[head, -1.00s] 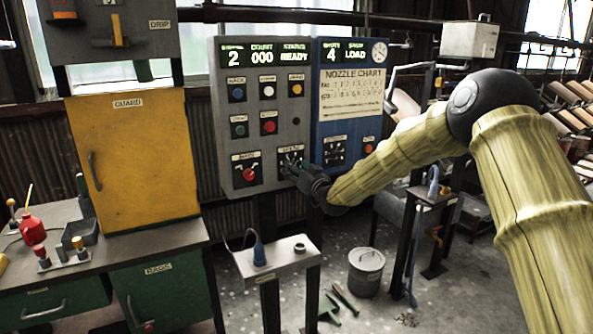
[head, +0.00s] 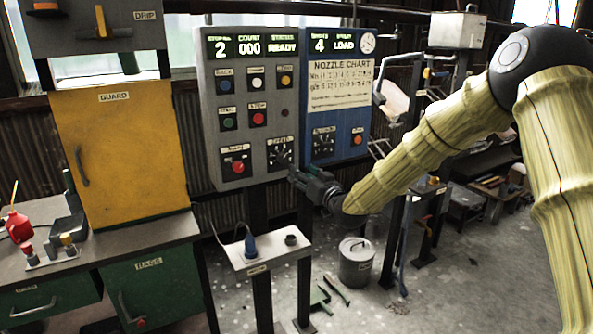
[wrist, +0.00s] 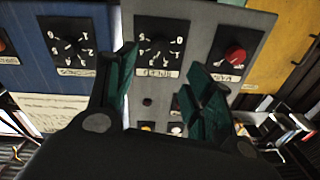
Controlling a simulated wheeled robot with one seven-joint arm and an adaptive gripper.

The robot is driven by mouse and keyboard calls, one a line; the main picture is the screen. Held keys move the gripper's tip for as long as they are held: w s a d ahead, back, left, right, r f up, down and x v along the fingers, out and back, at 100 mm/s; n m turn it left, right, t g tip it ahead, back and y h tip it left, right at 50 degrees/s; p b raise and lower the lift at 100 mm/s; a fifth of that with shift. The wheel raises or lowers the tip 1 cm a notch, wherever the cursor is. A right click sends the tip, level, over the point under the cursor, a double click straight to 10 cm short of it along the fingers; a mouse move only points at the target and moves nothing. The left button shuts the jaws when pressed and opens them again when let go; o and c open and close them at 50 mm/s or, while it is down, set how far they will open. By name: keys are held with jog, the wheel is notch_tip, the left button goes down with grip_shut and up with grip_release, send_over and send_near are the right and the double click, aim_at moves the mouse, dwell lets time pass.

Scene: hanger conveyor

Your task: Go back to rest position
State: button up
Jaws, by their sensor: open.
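My gripper (head: 300,180) is in front of the lower right part of the grey control panel (head: 203,150). The wrist view, which sees the panel upside down, shows my gripper (wrist: 163,75) with its two green fingers spread and nothing between them. A black dial (head: 280,154) with white marks is just beyond the fingertips; it also shows in the wrist view (wrist: 160,40). The dial looks clear of the fingers. My arm reaches in from the right.
A blue panel (head: 345,120) with another dial (head: 324,142) adjoins on the right. A red knob (head: 238,166) is left of the dial. Below stand a small pedestal (head: 285,255) and a lidded grey bin (head: 356,265). A yellow guard cabinet (head: 120,150) is at left.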

jog(key=shift+s+d, duration=0.25)
jog(key=shift+s, duration=0.2)
jog(key=shift+f, duration=0.1)
jog(key=s+d+f+m+g+h+p, duration=0.1)
jog(key=s+d+f+g+h, duration=0.15)
jog(key=s+f, duration=0.75)
jog(key=s+d+f+m+g+h, duration=0.1)
jog(key=s+d+f+g, duration=0.15)
jog(key=s+f, duration=0.85)
jog(key=s+d+f+m+g+h+p, duration=0.1)
jog(key=s+f+g, duration=0.25)
jog(key=f, duration=1.25)
jog(key=s+d+f+g+h, duration=0.1)
jog(key=s+d+f+g, duration=0.1)
jog(key=s, duration=1)
jog(key=s+d+f+g+h, duration=0.1)
jog(key=s+d+f+g, duration=0.2)
jog(key=s, duration=1)
jog(key=s+d+f+g+h+p, duration=0.1)
jog(key=s+d+f, duration=0.4)
jog(key=s, duration=0.8)
jog(key=shift+m+g+h, duration=0.4)
jog(key=shift+g+h, duration=0.15)
jog(key=shift+g, duration=0.3)
jog(key=shift+d, duration=0.1)
